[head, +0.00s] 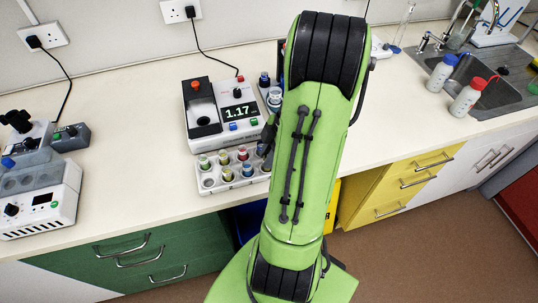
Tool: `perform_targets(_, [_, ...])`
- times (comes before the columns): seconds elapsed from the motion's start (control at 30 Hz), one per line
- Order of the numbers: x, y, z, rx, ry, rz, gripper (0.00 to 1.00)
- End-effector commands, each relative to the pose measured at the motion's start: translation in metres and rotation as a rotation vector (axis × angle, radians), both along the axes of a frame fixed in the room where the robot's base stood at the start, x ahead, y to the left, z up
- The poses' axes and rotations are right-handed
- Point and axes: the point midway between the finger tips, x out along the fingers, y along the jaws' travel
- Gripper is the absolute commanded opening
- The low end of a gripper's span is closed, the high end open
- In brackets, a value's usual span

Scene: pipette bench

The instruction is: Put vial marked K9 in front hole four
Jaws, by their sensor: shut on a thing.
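A white rack (203,190) with two rows of holes stands near the bench's front edge. Several vials with coloured caps sit in it, among them a red-capped one (242,153) in the back row and a blue-topped one (227,175) in the front row. The front-left hole (208,183) looks empty. A dark part of my gripper (269,131) shows beside my green arm, over the rack's right end, shut on a vial (262,148) that is barely visible. My arm hides most of the gripper and the rack's right edge. No K9 mark is readable.
Behind the rack stands a device (225,105) reading 1.17, with small containers (274,97) on its right. Another instrument (42,205) stands far left. Two bottles, blue-capped (440,74) and red-capped (467,98), stand by the sink (495,75).

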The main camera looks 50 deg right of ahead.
Motion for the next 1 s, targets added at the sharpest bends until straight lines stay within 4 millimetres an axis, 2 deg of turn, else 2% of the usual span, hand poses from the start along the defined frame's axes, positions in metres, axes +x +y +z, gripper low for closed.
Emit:
perform_targets(0.3, [0.0,0.0,-0.007,0.0,0.0,0.0,0.0])
perform_targets(0.33, [0.0,0.0,-0.006,0.0,0.0,0.0,0.28])
perform_targets(0.5, [0.0,0.0,-0.005,0.0,0.0,0.0,0.51])
perform_targets(0.73, [0.0,0.0,-0.005,0.0,0.0,0.0,0.51])
perform_targets(0.83, [0.0,0.0,0.002,0.001,0.0,-0.001,0.51])
perform_targets(0.93, [-0.003,-0.006,0.019,-0.004,-0.003,-0.002,0.51])
perform_targets(1.0, [-0.008,-0.012,0.038,-0.006,-0.003,-0.002,0.51])
